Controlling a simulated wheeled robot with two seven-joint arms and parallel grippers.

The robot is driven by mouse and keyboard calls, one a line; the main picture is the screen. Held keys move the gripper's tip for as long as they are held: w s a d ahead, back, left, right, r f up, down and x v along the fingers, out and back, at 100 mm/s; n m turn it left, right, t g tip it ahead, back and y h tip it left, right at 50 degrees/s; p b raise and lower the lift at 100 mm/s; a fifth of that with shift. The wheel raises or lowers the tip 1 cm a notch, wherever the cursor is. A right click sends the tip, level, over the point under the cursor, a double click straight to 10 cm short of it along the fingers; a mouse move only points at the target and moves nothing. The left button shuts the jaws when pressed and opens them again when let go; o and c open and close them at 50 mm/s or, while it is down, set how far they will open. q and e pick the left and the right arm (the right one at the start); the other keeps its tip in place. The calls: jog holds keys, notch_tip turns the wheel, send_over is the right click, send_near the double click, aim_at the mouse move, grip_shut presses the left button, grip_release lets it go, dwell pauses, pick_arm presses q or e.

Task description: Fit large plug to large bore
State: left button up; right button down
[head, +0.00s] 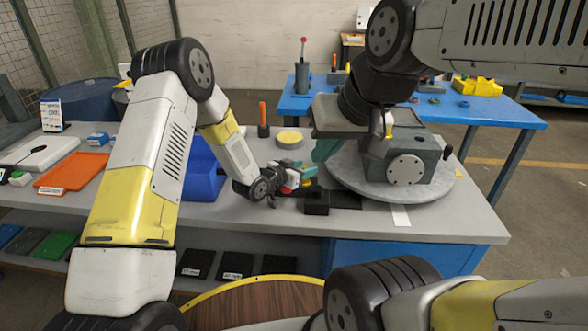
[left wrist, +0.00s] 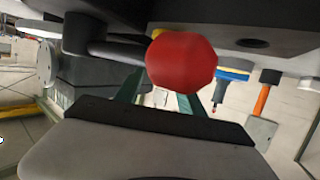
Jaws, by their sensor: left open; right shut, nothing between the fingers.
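My left gripper (head: 304,182) is over the bench, just left of a grey housing (head: 400,160) on a round turntable (head: 440,190). In the left wrist view its green fingers (left wrist: 158,100) are apart. A red knob (left wrist: 181,61) on a dark bar fills the middle there and hides part of the space between them. I cannot pick out the large plug or the large bore with certainty.
A yellow-topped disc (head: 290,138) and an orange-handled tool (head: 263,115) stand behind my left gripper. A blue bin (head: 203,170) and an orange tray (head: 72,172) are to the left. A black block (head: 317,203) lies in front of the turntable. A blue table (head: 480,108) stands behind.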

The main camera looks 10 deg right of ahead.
pick_arm(q)
jog(key=x, duration=0.3)
jog(key=shift+w+d, duration=0.15)
jog(key=shift+d, duration=0.05)
jog(key=shift+c, duration=0.3)
grip_shut()
jog(key=shift+r, duration=0.1)
